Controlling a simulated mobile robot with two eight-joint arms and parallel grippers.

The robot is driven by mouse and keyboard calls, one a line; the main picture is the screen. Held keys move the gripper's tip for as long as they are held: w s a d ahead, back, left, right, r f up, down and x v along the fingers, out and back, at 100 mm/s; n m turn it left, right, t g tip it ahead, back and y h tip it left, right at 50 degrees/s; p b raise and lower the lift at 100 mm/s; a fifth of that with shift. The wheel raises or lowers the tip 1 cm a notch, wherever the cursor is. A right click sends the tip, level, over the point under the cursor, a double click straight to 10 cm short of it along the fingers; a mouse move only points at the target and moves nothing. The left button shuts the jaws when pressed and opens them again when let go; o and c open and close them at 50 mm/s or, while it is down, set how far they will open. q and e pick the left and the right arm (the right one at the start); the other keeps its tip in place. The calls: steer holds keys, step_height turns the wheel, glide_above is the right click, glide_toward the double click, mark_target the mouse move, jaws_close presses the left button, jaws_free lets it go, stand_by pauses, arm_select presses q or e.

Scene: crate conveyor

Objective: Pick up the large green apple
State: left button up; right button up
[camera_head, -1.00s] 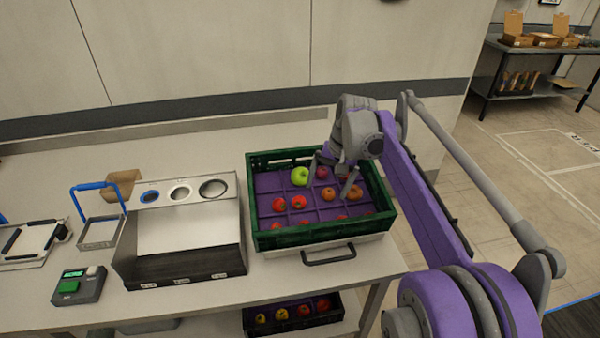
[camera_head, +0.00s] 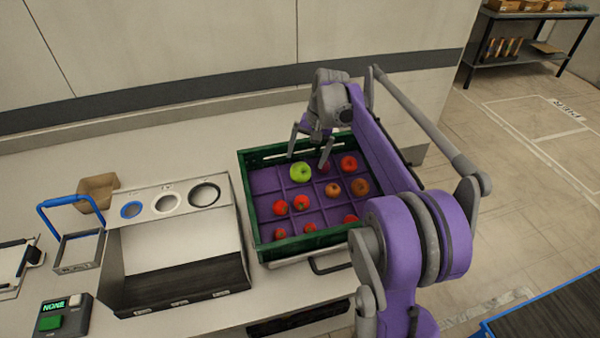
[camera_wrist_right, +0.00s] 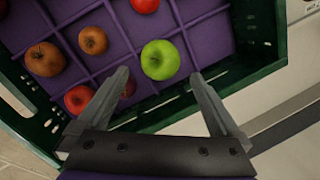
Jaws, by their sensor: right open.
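The large green apple (camera_head: 300,172) sits in a compartment of the purple insert at the back of the green crate (camera_head: 290,243). In the right wrist view the green apple (camera_wrist_right: 160,60) lies ahead of and between the two fingertips. My right gripper (camera_head: 310,150) is open and empty, pointing down above the back of the crate. In the right wrist view its fingers (camera_wrist_right: 160,76) are spread to both sides of the apple, and I cannot tell how far above it they are. My left gripper is not in view.
Several red and orange-brown fruits (camera_head: 348,163) fill nearby compartments. The crate's back wall (camera_wrist_right: 250,70) is close to the apple. A box with three round holes (camera_head: 167,203) stands left of the crate. A small device with a green button (camera_head: 50,323) is at front left.

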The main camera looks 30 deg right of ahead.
mark_target(303, 164)
steer(key=x, duration=0.5)
steer(key=shift+w+d+f, duration=0.1)
steer(key=shift+w+f, duration=0.1)
steer(key=shift+f, duration=0.05)
steer(key=c, duration=1.4)
